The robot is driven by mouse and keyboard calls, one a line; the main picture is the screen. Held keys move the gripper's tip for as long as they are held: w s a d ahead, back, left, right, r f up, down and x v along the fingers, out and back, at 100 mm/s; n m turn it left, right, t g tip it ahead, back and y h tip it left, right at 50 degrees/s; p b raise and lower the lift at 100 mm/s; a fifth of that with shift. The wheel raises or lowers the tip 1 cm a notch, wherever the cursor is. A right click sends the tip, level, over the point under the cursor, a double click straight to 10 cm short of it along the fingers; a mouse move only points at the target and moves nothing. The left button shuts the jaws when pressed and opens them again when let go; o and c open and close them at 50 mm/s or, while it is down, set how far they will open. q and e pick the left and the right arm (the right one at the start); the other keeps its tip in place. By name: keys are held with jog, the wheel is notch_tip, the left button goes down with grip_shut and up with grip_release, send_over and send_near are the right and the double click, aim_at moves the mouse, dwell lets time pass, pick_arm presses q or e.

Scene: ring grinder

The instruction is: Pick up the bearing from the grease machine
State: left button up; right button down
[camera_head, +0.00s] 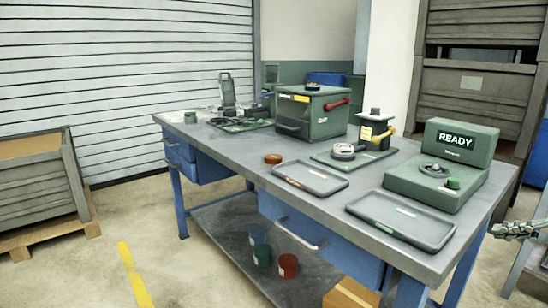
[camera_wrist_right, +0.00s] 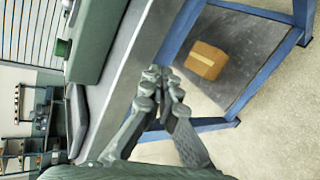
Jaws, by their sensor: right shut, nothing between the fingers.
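No label I can read tells which is the grease machine. My right gripper (camera_head: 497,229) is at the right picture edge, beyond the table's right end, away from both machines. In the wrist view its fingers (camera_wrist_right: 166,76) are shut and empty. My left gripper is out of view.
The grey workbench (camera_head: 240,150) carries two shallow trays (camera_head: 310,178) (camera_head: 402,220), an orange-brown bowl (camera_head: 272,158) and a green box machine with a red handle (camera_head: 312,110). A cardboard box (camera_wrist_right: 206,60) lies on the lower shelf. A crate (camera_head: 40,185) stands at left.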

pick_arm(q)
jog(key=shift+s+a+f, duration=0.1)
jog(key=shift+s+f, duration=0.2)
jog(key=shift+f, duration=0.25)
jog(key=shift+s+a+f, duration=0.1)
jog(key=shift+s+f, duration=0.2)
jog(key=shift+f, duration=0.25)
pick_arm(e)
jog(key=s+d+f+m+t+h, duration=0.1)
jog(key=s+d+f+m+h, duration=0.1)
jog(key=f+m, duration=0.4)
jog(key=s+d+f+m+t+h, duration=0.1)
jog(key=s+d+f+m+h, duration=0.2)
jog(key=f+m, duration=0.4)
notch_tip(320, 180, down, 8)
jog(key=shift+s+d+f+t+h, duration=0.2)
jog(key=shift+d+t+h, duration=0.25)
jog(key=shift+h, duration=0.55)
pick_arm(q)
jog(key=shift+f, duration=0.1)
